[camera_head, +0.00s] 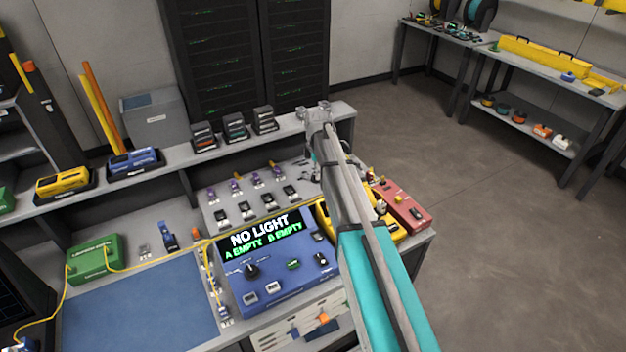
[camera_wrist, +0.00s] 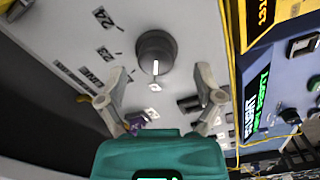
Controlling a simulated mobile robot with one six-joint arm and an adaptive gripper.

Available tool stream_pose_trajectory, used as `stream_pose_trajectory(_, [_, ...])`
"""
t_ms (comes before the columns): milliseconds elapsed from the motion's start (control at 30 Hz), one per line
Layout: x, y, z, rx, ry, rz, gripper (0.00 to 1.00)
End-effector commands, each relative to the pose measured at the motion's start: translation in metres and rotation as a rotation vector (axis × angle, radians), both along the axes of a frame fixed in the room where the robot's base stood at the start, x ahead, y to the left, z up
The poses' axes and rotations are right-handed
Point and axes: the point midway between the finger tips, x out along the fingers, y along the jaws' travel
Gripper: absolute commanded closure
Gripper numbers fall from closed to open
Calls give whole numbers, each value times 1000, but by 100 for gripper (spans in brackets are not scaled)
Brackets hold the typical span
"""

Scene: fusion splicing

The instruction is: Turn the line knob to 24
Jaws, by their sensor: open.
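In the wrist view, the line knob (camera_wrist: 157,52) is a dark round knob on a light grey panel. Its white pointer mark points down the picture, toward a small white label. Printed numbers, including 24 (camera_wrist: 103,17), run along the left of the knob. The pointer is not at 24. My gripper (camera_wrist: 161,76) is open, its two fingers spread to the left and right below the knob, with nothing between them. I cannot tell how far its tips are from the panel. In the head view, my arm reaches over the bench and the line knob cannot be made out.
A blue box (camera_head: 300,265) with a "NO LIGHT" display and its own black knob (camera_head: 252,271) stands on the bench. Yellow and red (camera_head: 405,208) devices sit beside my arm. A green box (camera_head: 93,257) with a yellow cable is at left. The floor at right is clear.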

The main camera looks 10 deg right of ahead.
Motion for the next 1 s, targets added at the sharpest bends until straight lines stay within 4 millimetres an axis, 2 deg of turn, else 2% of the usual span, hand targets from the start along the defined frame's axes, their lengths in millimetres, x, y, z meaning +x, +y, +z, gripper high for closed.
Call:
stream_pose_trajectory(33, [0, 0, -7, 0, 0, 0, 15])
stream_pose_trajectory(233, [0, 0, -16, 0, 0, 0, 15])
stream_pose_trajectory(733, [0, 0, -19, 0, 0, 0, 15])
stream_pose_trajectory(1000, [0, 0, -19, 0, 0, 0, 66])
